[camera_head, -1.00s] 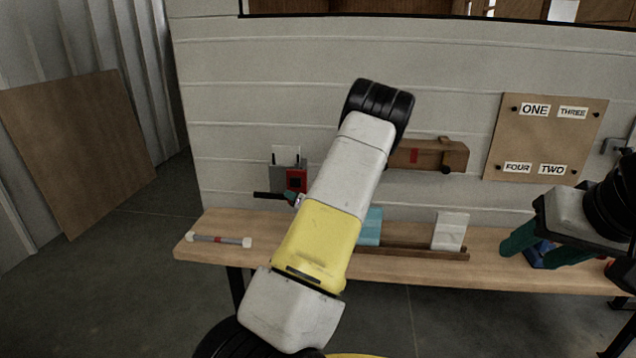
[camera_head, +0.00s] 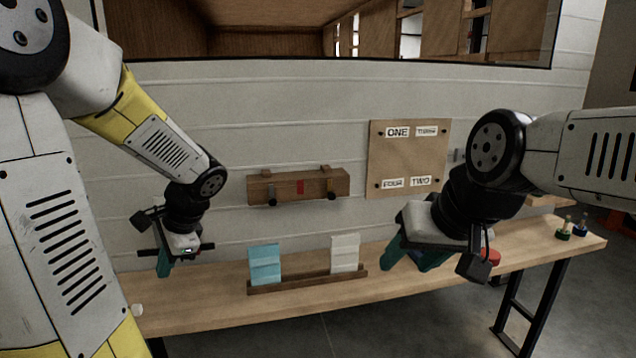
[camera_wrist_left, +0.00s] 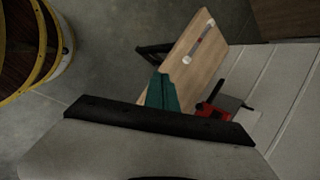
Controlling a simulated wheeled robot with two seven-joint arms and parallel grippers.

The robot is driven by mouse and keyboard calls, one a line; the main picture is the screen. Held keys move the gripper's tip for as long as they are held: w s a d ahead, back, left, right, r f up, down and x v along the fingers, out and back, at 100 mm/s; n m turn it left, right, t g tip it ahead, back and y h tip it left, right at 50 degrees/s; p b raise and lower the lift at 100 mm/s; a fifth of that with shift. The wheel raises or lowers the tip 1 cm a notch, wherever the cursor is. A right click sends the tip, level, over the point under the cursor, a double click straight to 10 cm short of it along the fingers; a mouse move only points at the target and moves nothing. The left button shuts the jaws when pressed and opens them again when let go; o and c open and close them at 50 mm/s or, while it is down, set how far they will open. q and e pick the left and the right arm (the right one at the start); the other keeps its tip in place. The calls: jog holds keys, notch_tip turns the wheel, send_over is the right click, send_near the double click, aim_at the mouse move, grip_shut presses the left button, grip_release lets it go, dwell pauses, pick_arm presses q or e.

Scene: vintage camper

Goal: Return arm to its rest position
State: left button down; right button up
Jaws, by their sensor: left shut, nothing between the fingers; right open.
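My left gripper (camera_head: 164,266) hangs above the left part of the wooden bench (camera_head: 300,297), fingers pointing down. Its green fingers are shut with nothing between them; they also show together in the left wrist view (camera_wrist_left: 162,92). My left arm is bent and comes in from the left edge. My right gripper (camera_head: 408,262) is at the right of centre, above the bench, with its green fingers apart and empty. My right arm reaches in from the right edge.
A wooden rack (camera_head: 310,284) holds a teal block (camera_head: 265,264) and a white block (camera_head: 345,252). A wall shelf (camera_head: 298,187) and a label board (camera_head: 407,158) hang behind. In the left wrist view, a white-ended rod (camera_wrist_left: 200,42) lies on the bench near a red device (camera_wrist_left: 212,111).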

pick_arm(q)
jog(key=s+d+r+n+t+h, duration=0.2)
jog(key=s+d+r+n+h, duration=0.2)
jog(key=d, duration=0.4)
jog(key=s+d+r+n+t+h, duration=0.2)
jog(key=s+d+r+n+h, duration=0.2)
jog(key=d, duration=0.5)
jog(key=s+r+n, duration=0.1)
jog(key=s, duration=0.1)
jog(key=shift+s+d+r+t, duration=0.2)
jog(key=shift+s+r+t, duration=0.1)
jog(key=shift+t, duration=0.1)
